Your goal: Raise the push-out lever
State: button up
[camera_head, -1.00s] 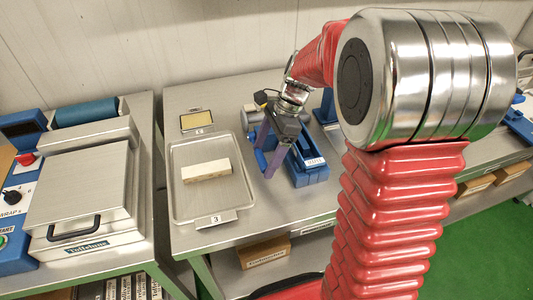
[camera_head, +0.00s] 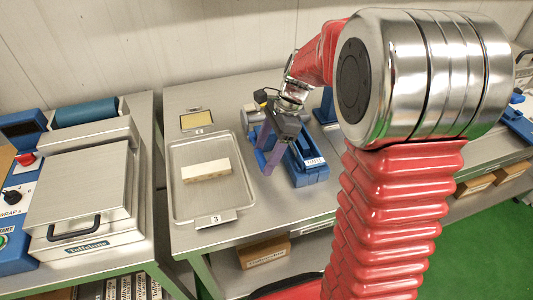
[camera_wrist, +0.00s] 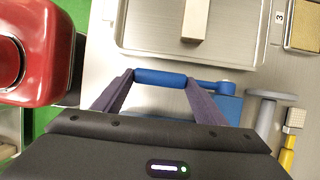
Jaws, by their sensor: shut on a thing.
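The push-out lever shows in the wrist view as a blue rounded grip (camera_wrist: 160,78), joined on its right to a narrower blue arm. My gripper (camera_wrist: 162,82) is shut on the lever, with a purple finger at each end of the grip. In the head view my gripper (camera_head: 263,156) is at the left side of the blue machine (camera_head: 309,172), and the lever's grip (camera_head: 260,158) shows in part between the fingers. My gripper and arm hide part of the machine.
A metal tray (camera_head: 184,209) marked 3 holds a pale bar (camera_head: 206,171) just left of my gripper. A small framed plate (camera_head: 196,120) lies behind it. A steel lidded machine (camera_head: 80,190) stands on the left table. In the wrist view a grey T-shaped part (camera_wrist: 268,97) is right of the lever.

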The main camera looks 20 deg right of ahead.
aim_at(259, 157)
jog(key=shift+w+r, duration=0.1)
jog(key=shift+w+r+m+g, duration=0.15)
jog(key=shift+w+r+g, duration=0.2)
jog(key=shift+r+g, duration=0.3)
jog(key=shift+w+r+m+g, duration=0.15)
jog(key=shift+w+r+g, duration=0.15)
jog(key=shift+r+g, duration=0.35)
jog(key=shift+w+r+m+g, duration=0.2)
jog(key=shift+w+r+g, duration=0.4)
jog(key=shift+g, duration=0.35)
jog(key=shift+w+r+m+g, duration=0.2)
jog(key=shift+w+r+g, duration=0.3)
jog(key=shift+r+g, duration=0.35)
jog(key=o, duration=1.5)
jog(key=shift+f, duration=0.1)
